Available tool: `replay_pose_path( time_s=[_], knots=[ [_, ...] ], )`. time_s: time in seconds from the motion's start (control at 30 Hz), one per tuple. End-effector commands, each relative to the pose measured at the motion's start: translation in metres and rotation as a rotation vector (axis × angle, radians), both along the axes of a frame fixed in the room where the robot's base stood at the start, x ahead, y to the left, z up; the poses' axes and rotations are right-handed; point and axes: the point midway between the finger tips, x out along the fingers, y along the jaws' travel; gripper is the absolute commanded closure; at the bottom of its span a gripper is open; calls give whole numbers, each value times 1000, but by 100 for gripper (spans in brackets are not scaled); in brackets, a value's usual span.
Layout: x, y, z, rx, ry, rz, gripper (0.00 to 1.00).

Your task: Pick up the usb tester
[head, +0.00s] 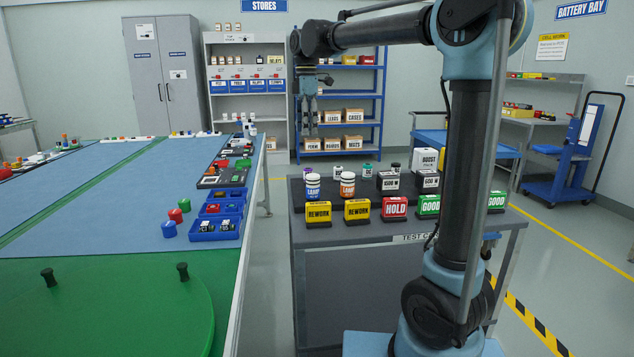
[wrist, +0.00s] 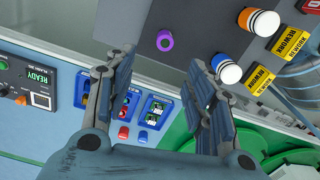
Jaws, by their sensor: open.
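My gripper (head: 308,108) hangs open and empty above the gap between the green-and-blue line and the dark test cart. In the wrist view its two fingers (wrist: 158,75) stand wide apart with nothing between them. I cannot surely tell which object is the usb tester. Small dark items with pale labels (head: 215,226) lie in the near blue tray (head: 200,237) on the line's right edge. The tray (wrist: 148,128) also shows between the fingers in the wrist view, well below them. A dark box with a READY display (wrist: 38,76) is at the wrist view's left.
The test cart (head: 400,275) carries jars (head: 347,186), yellow REWORK signs (head: 318,210), a red HOLD sign (head: 394,207) and green GOOD signs. Red and blue knobs (head: 168,229) stand beside the trays. The green turntable (head: 120,310) has black pegs. Open floor lies between line and cart.

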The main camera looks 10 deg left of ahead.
Motion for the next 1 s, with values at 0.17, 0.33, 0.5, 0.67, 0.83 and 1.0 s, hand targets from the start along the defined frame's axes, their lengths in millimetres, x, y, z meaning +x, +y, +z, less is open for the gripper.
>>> replay_pose_path(
  time_s=[0.17, 0.33, 0.5, 0.67, 0.83, 1.0],
  knots=[
    [-1, 0, -32, -1, 0, 1, 50],
    [-1, 1, -62, -2, -1, 3, 50],
    [-2, 1, -90, -1, -2, 3, 50],
    [-2, 1, -105, -2, -2, 4, 50],
    [-3, 1, -113, -2, -2, 4, 50],
    [-8, -2, -134, -2, -2, 4, 50]
  ],
)
